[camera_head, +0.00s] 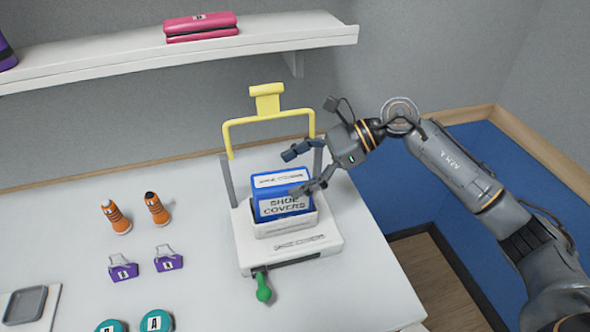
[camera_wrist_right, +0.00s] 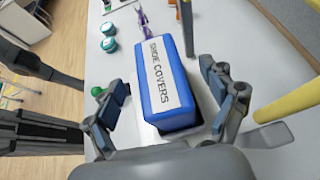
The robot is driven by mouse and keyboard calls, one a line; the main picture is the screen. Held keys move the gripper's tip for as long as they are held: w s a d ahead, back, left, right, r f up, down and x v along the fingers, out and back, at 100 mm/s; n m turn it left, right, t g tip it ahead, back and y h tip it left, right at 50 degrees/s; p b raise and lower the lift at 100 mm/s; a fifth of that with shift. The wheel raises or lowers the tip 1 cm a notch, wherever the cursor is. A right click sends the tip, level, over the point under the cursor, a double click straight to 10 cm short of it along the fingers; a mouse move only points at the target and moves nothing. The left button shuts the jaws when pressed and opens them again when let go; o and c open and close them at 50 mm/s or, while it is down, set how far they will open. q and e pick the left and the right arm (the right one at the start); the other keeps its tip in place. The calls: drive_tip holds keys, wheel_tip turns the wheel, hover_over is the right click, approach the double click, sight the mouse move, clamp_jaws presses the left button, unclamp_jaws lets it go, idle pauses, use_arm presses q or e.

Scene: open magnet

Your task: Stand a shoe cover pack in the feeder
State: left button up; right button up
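The blue pack (camera_head: 264,207) labelled SHOE COVERS stands upright in the white tray of the feeder (camera_head: 255,252). The feeder has a raised yellow frame (camera_head: 267,104) behind the tray and a green-knobbed lever (camera_head: 263,290) in front. My right gripper (camera_head: 291,172) is at the upper right of the pack. In the right wrist view the pack (camera_wrist_right: 160,85) lies between the two spread fingers (camera_wrist_right: 165,100), with a narrow gap on each side; the gripper looks open.
A grey tray (camera_head: 25,305) lies at the far left. A wall shelf (camera_head: 120,60) holds pink packs (camera_head: 201,27). Table between feeder and cones is clear.

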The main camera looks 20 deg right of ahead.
drive_tip(key=shift+f, duration=0.1)
drive_tip(key=shift+d, duration=0.15)
drive_tip(key=v, duration=1.1)
drive_tip(key=shift+d+r, duration=0.3)
drive_tip(key=shift+s, duration=0.15)
